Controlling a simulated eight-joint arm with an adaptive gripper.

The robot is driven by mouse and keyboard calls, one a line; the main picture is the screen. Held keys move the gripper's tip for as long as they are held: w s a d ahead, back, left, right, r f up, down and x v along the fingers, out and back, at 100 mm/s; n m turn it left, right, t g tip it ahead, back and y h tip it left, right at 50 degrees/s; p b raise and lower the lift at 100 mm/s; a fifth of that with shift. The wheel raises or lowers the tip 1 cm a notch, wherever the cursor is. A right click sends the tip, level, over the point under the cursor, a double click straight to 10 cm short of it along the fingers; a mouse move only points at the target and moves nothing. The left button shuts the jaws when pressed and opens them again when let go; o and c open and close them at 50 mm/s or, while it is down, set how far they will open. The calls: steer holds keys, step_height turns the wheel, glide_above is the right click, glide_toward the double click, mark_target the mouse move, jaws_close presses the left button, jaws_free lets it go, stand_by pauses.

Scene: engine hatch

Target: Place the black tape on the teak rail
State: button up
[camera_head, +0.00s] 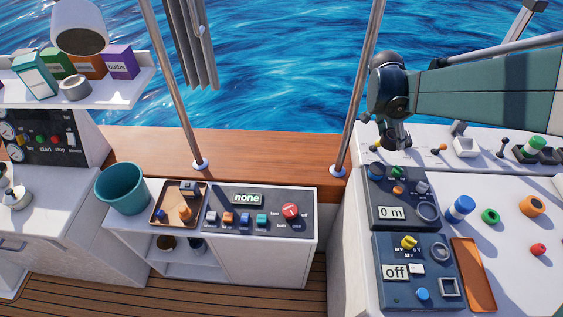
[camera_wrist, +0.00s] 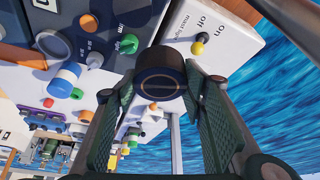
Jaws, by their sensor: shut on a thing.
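My gripper (camera_head: 394,135) hangs over the back edge of the white console at the right, near the right metal post. The wrist view shows its two fingers (camera_wrist: 160,95) shut on the black tape (camera_wrist: 160,84), a dark roll with a thin brownish ring on its face. In the head view the tape cannot be told apart from the dark gripper. The teak rail (camera_head: 262,152) is the wide brown ledge along the water, left of my gripper. Its bare top shows between the two posts.
Metal posts stand on the rail at left (camera_head: 176,90) and right (camera_head: 357,90). The right console (camera_head: 520,280) carries switch panels, a blue roll (camera_head: 460,209), a green ring (camera_head: 490,216) and an orange ring (camera_head: 533,205). A teal bucket (camera_head: 122,190) and tray (camera_head: 165,215) stand left.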

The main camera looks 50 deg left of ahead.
steer(key=s+a+r+b, duration=0.2)
steer(key=s+a+r, duration=0.3)
steer(key=s+a, duration=0.45)
steer(key=s+a+f+n+y+b, duration=0.1)
steer(key=s+a+f+n+b, duration=0.1)
steer(key=a+f, duration=0.9)
steer(key=s+a+f+n+y+b, duration=0.1)
steer(key=s+a+f+n, duration=0.3)
steer(key=a+f, duration=0.7)
steer(key=shift+s+a+f+b, duration=0.15)
steer(key=shift+s+a+b, duration=0.15)
steer(key=shift+b, duration=0.45)
steer(key=shift+w+f+b, duration=0.1)
steer(key=shift+f+b, duration=0.45)
steer(key=shift+f, duration=2.6)
steer(key=shift+f+b, duration=0.35)
steer(key=shift+f, duration=1.5)
steer(key=shift+f, duration=0.1)
